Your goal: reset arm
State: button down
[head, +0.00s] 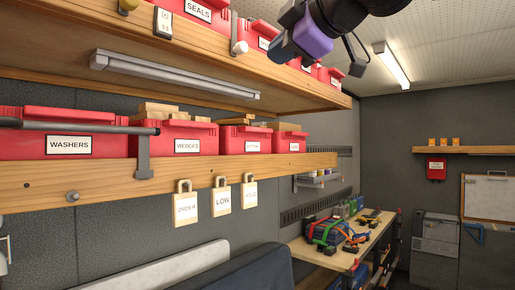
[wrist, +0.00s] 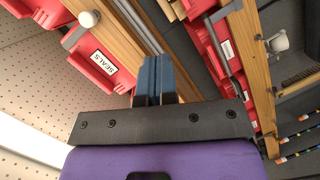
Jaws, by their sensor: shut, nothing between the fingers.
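My gripper (head: 277,54) is raised high at the top of the head view, in front of the upper shelf's edge. Its purple body and dark arm links show there. In the wrist view the two blue fingers (wrist: 153,75) are together, with nothing between them. They point toward the shelving and touch nothing that I can see.
The upper wooden shelf (head: 60,42) with red bins is close to my gripper; a lamp (head: 160,75) hangs under it. The lower shelf (head: 120,178) has a grey rail and tags (head: 186,205) on its front. A workbench (head: 350,243) stands beyond. The room's right side is open.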

jog(key=s+d+f+m+g+h, duration=0.1)
jog(key=d+f+m+h, duration=0.5)
jog(key=d+f, duration=0.7)
jog(key=s+d+f+m+g+h, duration=0.1)
jog(key=s+d+f+m, duration=0.3)
jog(key=f, duration=0.4)
jog(key=s+d+f+m+g+h, duration=0.1)
jog(key=s+d+f+m+g, duration=0.2)
jog(key=s+d+f+m, duration=0.2)
jog(key=s+d+f+m+g+h, duration=0.1)
jog(key=s+d+f+m, duration=0.3)
jog(key=f, duration=0.7)
jog(key=shift+s+d+f+m+g, duration=0.3)
jog(key=shift+s+m+g, duration=0.25)
jog(key=shift+m, duration=0.35)
